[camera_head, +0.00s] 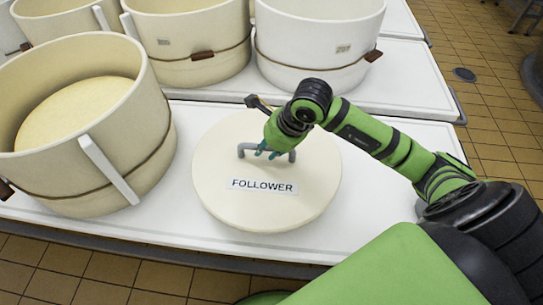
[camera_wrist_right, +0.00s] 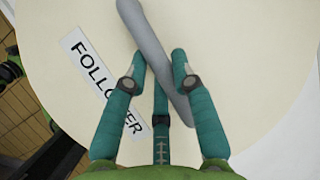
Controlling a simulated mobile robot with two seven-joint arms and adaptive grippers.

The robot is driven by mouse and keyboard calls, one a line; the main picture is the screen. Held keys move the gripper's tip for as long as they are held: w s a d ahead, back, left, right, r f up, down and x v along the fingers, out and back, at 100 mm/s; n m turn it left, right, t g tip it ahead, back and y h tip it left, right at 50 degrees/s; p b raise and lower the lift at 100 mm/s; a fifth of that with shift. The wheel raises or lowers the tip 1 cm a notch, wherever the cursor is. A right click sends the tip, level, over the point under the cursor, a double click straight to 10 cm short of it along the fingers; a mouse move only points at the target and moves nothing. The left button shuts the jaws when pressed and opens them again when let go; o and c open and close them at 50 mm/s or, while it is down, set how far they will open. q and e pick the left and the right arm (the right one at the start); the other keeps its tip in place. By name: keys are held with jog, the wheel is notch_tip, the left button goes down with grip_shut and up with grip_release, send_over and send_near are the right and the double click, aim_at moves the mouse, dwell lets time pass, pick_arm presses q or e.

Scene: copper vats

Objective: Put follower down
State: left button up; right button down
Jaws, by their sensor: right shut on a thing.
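The follower (camera_head: 265,208) is a round cream disc with a "FOLLOWER" label and a grey handle on top. In the head view it is on or just above the white table; I cannot tell if it touches. My right gripper (camera_head: 272,152) is over its middle, shut on the grey handle (camera_head: 245,147). In the right wrist view the handle (camera_wrist_right: 150,45) runs between the teal fingers of the gripper (camera_wrist_right: 158,62), with the follower's cream face (camera_wrist_right: 235,50) behind. The gripper hides part of the handle. My left gripper is not in view.
A large cream mould (camera_head: 150,140) with a brown band stands left of the follower. More moulds (camera_head: 312,45) stand behind it on another white table. The white table (camera_head: 375,215) is bare right of the disc, and its front edge is close.

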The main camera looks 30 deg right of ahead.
aim_at(267, 154)
jog(key=w, duration=0.1)
jog(key=w+f, duration=0.1)
jog(key=w+d, duration=0.1)
jog(key=shift+f, duration=2.2)
jog(key=shift+b, duration=0.3)
jog(key=c, duration=1)
grip_release()
jog(key=shift+s+f, duration=0.15)
jog(key=shift+f, duration=0.05)
jog(key=p+v, duration=0.1)
jog(key=v, duration=1.1)
